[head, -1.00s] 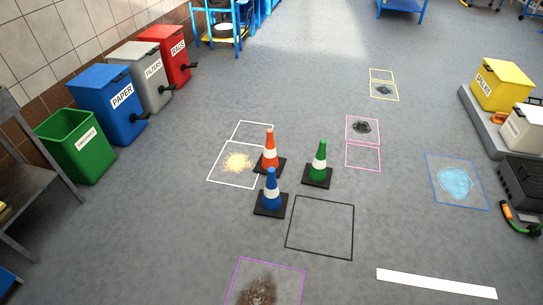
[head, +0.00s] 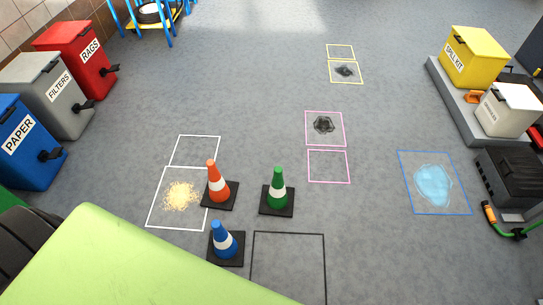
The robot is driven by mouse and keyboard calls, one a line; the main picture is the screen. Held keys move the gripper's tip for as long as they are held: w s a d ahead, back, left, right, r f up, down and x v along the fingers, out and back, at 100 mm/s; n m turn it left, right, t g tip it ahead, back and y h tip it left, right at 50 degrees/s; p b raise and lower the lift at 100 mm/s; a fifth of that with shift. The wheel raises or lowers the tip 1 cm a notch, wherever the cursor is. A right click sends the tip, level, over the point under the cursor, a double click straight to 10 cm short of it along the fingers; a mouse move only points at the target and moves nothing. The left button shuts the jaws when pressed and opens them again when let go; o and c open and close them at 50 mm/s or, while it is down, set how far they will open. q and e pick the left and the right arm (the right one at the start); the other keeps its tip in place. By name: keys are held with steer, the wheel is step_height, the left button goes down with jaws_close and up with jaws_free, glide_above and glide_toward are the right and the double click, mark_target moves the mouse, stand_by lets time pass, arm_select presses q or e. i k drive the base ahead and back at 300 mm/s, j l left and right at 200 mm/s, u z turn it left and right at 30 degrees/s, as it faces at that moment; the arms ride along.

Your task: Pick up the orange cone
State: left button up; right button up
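The orange cone (head: 218,186) stands upright on the grey floor, with a white band and a black square base. Its base overlaps the right edge of a white-outlined square beside a pale yellow spill. The green cone (head: 278,189) stands to its right. The blue cone (head: 224,241) stands nearer, just below the orange one. A lime-green surface, with a dark rounded part at its left, fills the lower left of the head view; I cannot tell for sure what it is. Neither gripper is recognisable in the view.
Paper, filters and rags bins (head: 64,98) line the left side. A blue spill (head: 433,186) lies at right, near a black case (head: 511,182) and a green hose (head: 508,232). A yellow spill kit (head: 473,57) stands on a low platform. Floor beyond the cones is mostly open.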

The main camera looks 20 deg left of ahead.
mark_target(219, 195)
steer(key=i+l+z, duration=0.1)
steer(key=i+z, duration=0.15)
steer(key=i, duration=0.7)
steer(key=i+l+u, duration=0.1)
steer(key=i+u, duration=0.2)
steer(key=u, duration=0.15)
steer(key=i+l+u, duration=0.2)
steer(key=u, duration=0.25)
steer(key=i+l+u, duration=0.3)
steer(key=u, duration=0.15)
